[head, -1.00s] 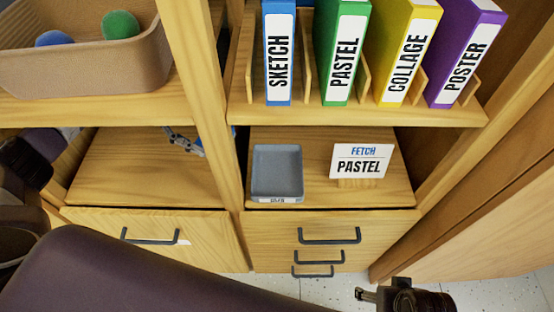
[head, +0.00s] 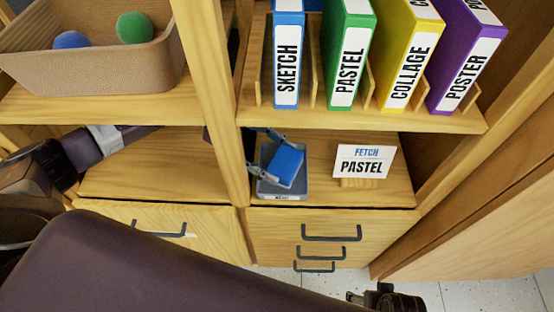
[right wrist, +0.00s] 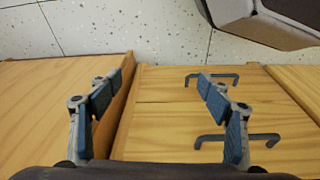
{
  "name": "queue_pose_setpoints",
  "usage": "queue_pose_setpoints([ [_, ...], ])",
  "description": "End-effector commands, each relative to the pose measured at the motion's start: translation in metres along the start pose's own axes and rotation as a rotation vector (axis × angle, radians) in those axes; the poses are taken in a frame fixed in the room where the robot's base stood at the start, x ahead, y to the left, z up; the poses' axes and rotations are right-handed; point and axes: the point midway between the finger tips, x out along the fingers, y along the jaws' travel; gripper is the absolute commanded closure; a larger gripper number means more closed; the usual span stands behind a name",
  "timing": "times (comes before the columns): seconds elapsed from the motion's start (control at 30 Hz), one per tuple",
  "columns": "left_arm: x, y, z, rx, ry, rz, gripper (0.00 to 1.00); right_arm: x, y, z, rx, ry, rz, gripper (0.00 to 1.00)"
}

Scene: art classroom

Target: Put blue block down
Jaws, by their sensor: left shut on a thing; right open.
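The blue block (head: 284,164) is tilted in the jaws of my left gripper (head: 287,166), over the grey tray (head: 297,189) in the right compartment of the lower shelf. My left arm reaches in from the left and passes behind the upright divider, which hides part of it. I cannot tell whether the block touches the tray floor. My right gripper (right wrist: 162,82) is open and empty in the right wrist view, above the wooden drawer fronts. Part of it shows at the bottom right of the head view.
The upright divider (head: 215,90) stands just left of the tray. A FETCH PASTEL sign (head: 364,160) stands to its right. Coloured binders (head: 348,55) fill the shelf above. A brown bin (head: 100,70) with a green and a blue ball sits upper left. Drawers with dark handles (head: 331,238) are below.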

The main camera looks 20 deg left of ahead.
Motion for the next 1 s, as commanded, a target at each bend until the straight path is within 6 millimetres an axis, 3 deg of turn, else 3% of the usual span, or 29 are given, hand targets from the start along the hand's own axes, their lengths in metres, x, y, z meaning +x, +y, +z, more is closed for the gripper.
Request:
queue_pose_setpoints([
  [0.1,0.005,0.0,-0.011,0.0,-0.001,0.001,0.61,-0.004,0.0,-0.003,0.001,0.006,0.0,0.28],
  [0.53,0.005,0.0,-0.012,0.001,-0.001,0.0,0.61,-0.005,0.0,-0.001,0.001,-0.005,0.0,0.28],
  [0.7,0.005,0.0,-0.013,0.002,-0.001,0.0,0.61,-0.013,0.0,-0.009,0.002,0.012,0.0,0.28],
  [0.73,0.005,0.0,-0.013,0.001,0.0,0.0,0.33,-0.015,0.0,-0.01,0.002,0.015,0.0,0.28],
  [0.8,0.005,0.0,-0.013,0.001,0.0,0.0,0.28,-0.017,0.0,-0.011,0.002,0.018,0.0,0.28],
  [1.0,0.005,0.0,-0.013,0.001,0.0,0.0,0.28,-0.016,0.001,-0.01,0.003,0.013,0.001,0.28],
])
